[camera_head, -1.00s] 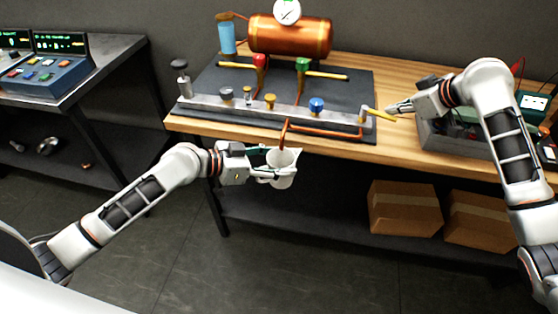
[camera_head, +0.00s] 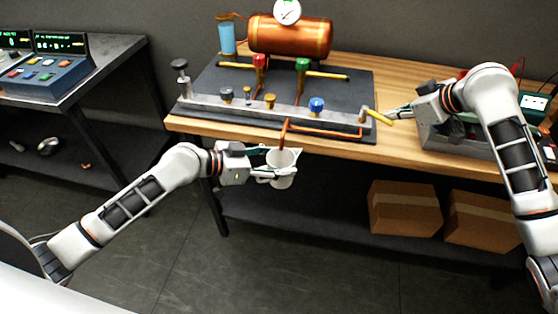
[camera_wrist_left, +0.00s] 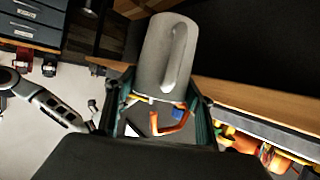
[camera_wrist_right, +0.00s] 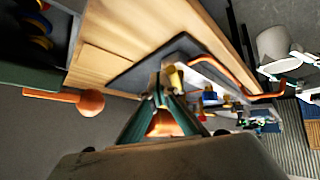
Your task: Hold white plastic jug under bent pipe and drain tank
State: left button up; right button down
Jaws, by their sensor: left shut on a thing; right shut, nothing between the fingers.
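The white plastic jug (camera_head: 282,174) is held off the front edge of the workbench, mouth up. My left gripper (camera_head: 268,170) is shut on it; the left wrist view shows the jug (camera_wrist_left: 160,60) between the fingers. The copper bent pipe (camera_head: 284,134) comes over the bench edge, its lower end at the jug's mouth; I cannot tell how far inside. The copper tank (camera_head: 290,37) lies at the back with a gauge on top. My right gripper (camera_head: 389,114) is shut and empty, against or very near the yellow lever (camera_head: 379,117). No liquid is visible.
A metal manifold (camera_head: 250,107) with several valve knobs runs along the dark mat (camera_head: 345,86). A grey bin (camera_head: 455,144) stands right of the lever. Cardboard boxes (camera_head: 405,208) sit on the lower shelf. The floor in front is clear.

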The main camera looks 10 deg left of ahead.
jog(key=shift+s+a, duration=0.25)
jog(key=shift+s, duration=0.4)
jog(key=shift+s+a, duration=0.3)
jog(key=shift+s, duration=0.15)
dwell(0.3)
jog(key=shift+w+d, duration=0.4)
jog(key=shift+w, duration=0.05)
jog(key=shift+r, duration=3.5)
dwell(2.7)
